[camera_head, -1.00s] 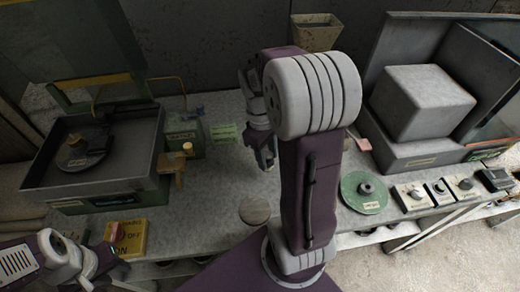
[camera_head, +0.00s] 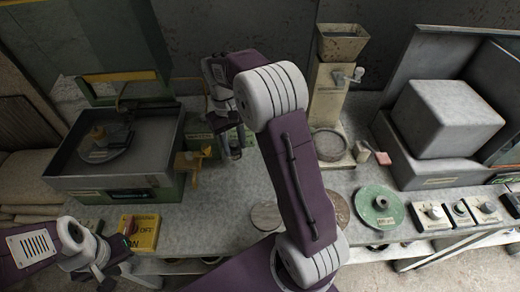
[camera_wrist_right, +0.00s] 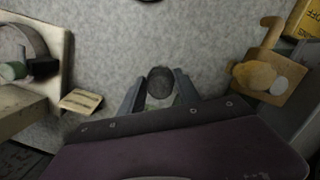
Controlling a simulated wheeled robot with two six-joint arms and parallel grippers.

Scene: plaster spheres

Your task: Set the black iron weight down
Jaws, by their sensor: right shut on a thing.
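My right gripper (camera_head: 232,148) is over the far part of the bench, right of the green-sided machine, in the head view. It is shut on the black iron weight (camera_wrist_right: 160,84), a dark rounded piece between the two fingers in the wrist view. In the head view the weight is small and mostly hidden by the fingers. I cannot tell whether its underside touches the bench. My left gripper (camera_head: 130,278) is at the lower left, low in front of the bench edge, with its fingers apart and empty.
A machine with a dark tray (camera_head: 60,170) stands left, with a brass-coloured tap (camera_wrist_right: 255,75) near my right gripper.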

